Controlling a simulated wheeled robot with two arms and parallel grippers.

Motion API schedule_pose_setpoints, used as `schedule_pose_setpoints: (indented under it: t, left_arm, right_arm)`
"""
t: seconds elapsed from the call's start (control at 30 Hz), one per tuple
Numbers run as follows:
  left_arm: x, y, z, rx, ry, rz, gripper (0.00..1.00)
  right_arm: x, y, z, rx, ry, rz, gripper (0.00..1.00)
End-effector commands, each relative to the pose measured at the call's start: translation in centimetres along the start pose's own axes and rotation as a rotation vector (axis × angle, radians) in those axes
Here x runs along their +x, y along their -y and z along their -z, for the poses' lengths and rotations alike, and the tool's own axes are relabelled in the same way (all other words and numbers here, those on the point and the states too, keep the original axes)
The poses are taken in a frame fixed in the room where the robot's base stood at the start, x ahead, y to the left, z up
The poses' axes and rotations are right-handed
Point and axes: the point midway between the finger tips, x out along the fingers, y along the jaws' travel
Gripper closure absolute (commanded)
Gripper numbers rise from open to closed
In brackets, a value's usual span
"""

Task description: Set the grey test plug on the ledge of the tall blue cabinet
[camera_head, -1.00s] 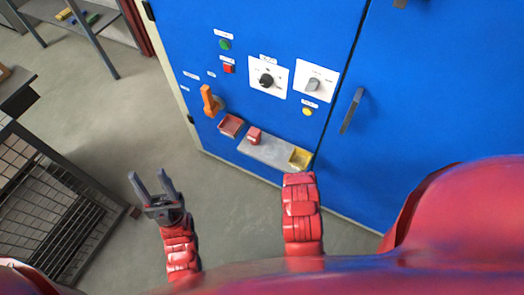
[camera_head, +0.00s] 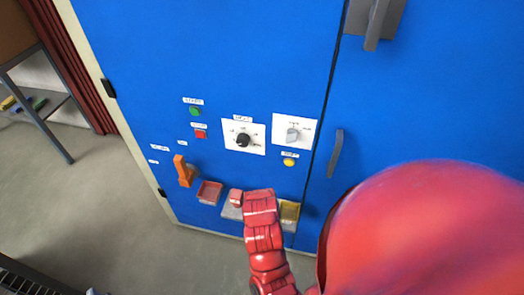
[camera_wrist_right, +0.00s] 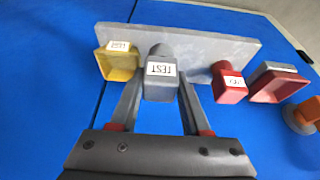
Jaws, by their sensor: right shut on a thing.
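The grey test plug (camera_wrist_right: 160,78), marked TEST, is between the fingers of my right gripper (camera_wrist_right: 160,92), which is shut on it. The plug overlaps the pale grey ledge (camera_wrist_right: 205,48) of the tall blue cabinet (camera_head: 215,60); I cannot tell whether it touches the ledge. In the head view my right arm hides the plug, the gripper and part of the ledge (camera_head: 231,212). Only a small dark tip, probably my left gripper (camera_head: 92,292), shows at the bottom edge; its jaws cannot be made out.
A red plug (camera_wrist_right: 228,82) stands on the ledge beside the held plug. A yellow holder (camera_wrist_right: 117,65) is on the other side. A red holder (camera_wrist_right: 278,84) and an orange handle (camera_head: 184,171) lie further along. Knobs (camera_head: 243,140) sit above the ledge.

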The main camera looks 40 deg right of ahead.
Motion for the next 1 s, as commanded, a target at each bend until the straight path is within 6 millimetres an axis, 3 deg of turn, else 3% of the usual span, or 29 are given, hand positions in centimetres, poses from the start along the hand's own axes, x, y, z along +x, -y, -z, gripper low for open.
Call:
schedule_pose_setpoints:
  t: [0.1, 0.33, 0.47, 0.73, 1.0]
  left_arm:
    - [0.8, 0.0, 0.1, 0.000, 0.000, 0.000, 0.50]
    - [1.3, 0.1, 0.2, 0.000, 0.000, 0.000, 0.50]
    - [1.4, 0.1, 0.2, 0.000, 0.000, 0.000, 0.50]
    - [2.5, 0.1, 0.4, 0.000, 0.001, 0.000, 0.50]
    - [2.3, 0.1, 0.4, 0.000, 0.000, 0.000, 0.50]
  right_arm:
    - [0.8, 1.1, 2.4, 0.003, -0.002, -0.001, 1.00]
    - [2.3, 2.4, 4.6, -0.001, -0.002, -0.001, 1.00]
    - [2.7, 2.5, 4.7, -0.001, 0.000, -0.002, 1.00]
    - [5.5, 2.6, 3.4, -0.001, 0.001, -0.001, 1.00]
    - [5.8, 2.6, 3.4, -0.001, -0.002, 0.000, 1.00]
